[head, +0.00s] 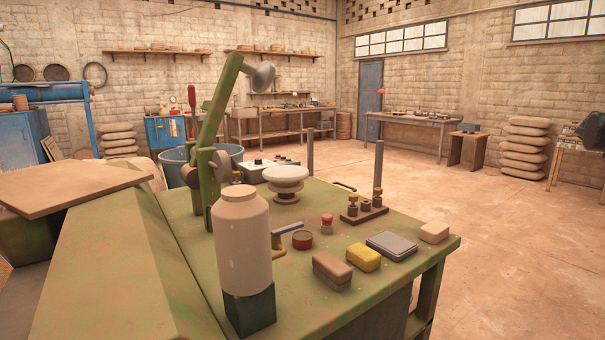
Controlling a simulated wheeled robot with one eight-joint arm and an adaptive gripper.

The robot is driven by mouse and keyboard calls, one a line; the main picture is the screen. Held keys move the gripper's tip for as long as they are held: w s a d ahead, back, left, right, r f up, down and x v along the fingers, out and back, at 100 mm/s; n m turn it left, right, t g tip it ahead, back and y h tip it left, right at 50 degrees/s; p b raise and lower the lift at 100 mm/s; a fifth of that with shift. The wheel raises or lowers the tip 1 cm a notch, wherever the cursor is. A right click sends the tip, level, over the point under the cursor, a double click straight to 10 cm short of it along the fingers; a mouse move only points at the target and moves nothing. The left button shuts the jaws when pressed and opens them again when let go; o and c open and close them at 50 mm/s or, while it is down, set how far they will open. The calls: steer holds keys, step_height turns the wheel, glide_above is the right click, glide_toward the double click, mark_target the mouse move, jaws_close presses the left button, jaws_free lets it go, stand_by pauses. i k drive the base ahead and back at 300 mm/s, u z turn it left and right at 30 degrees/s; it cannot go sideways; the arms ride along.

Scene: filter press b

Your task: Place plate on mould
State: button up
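My gripper is not in view. A pale round piece (286,174) with a wide disc-like top sits on a narrower round base (287,196) on the green bench. I cannot tell which part of it is mould or plate. A grey block with a dark top plate (391,245) lies flat near the bench's right side; I cannot tell whether it is the task's plate. A low brown plate with brass fittings (364,213) lies behind it.
Open floor (510,260) lies right.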

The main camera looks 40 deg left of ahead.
mark_target(285, 171)
steer(key=i, duration=3.35)
steer(key=u, duration=3.4)
